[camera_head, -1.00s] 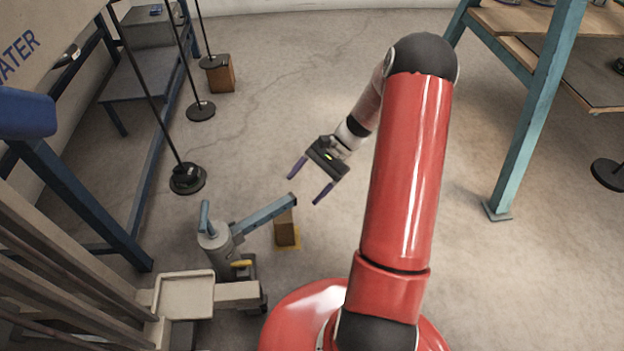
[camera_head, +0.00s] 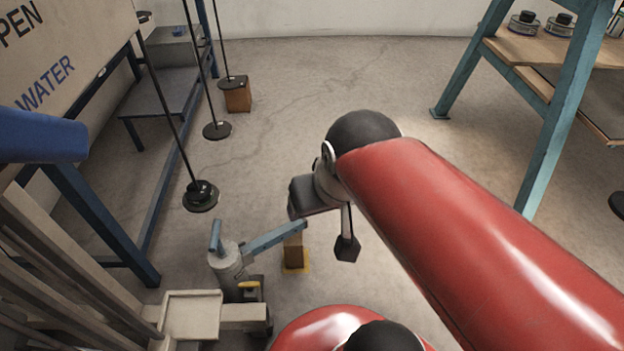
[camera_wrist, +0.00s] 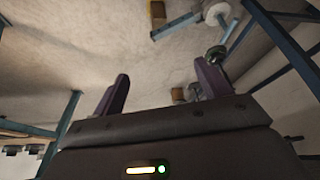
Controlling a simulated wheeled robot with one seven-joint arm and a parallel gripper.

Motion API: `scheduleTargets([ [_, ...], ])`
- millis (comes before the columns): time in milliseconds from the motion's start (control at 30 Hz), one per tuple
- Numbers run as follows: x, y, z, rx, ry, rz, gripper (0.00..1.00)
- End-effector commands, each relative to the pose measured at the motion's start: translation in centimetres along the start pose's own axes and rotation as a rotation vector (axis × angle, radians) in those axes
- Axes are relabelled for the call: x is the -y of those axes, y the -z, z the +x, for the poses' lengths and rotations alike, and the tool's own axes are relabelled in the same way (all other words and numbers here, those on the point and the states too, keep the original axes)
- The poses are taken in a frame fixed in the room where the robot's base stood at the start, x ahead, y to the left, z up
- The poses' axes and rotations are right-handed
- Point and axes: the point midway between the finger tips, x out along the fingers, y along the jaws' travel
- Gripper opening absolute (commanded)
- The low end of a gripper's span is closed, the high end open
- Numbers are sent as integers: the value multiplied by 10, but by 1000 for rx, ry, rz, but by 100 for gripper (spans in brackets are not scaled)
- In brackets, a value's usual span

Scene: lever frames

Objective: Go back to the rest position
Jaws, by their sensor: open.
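My gripper (camera_wrist: 161,70) shows in the wrist view with its two purple fingers spread apart and nothing between them. In the head view my red arm is bent at a black joint, and the gripper's fingers cannot be made out clearly there. A grey post (camera_head: 229,266) with a blue lever arm (camera_head: 272,241) stands at the lower left of my arm in the head view. My wrist parts are above and to the right of the lever, apart from it in the picture.
A wooden block (camera_head: 294,250) stands by the lever's end. Weighted rods (camera_head: 200,196) hang at the left beside a blue-framed bench (camera_head: 160,90). A teal-legged shelf (camera_head: 560,120) stands at the right. The concrete floor (camera_head: 300,90) between is clear.

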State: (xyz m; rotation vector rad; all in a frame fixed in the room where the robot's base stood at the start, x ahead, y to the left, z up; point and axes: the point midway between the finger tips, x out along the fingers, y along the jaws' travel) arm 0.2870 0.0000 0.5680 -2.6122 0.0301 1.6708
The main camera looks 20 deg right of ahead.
Motion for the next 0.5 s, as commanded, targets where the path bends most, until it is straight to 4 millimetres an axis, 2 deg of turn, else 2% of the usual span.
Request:
scheduleTargets([
  [167,0,-8,-8,-58,-4,-45,76],
  [500,0,-7,-12,-60,-5,-46,76],
])
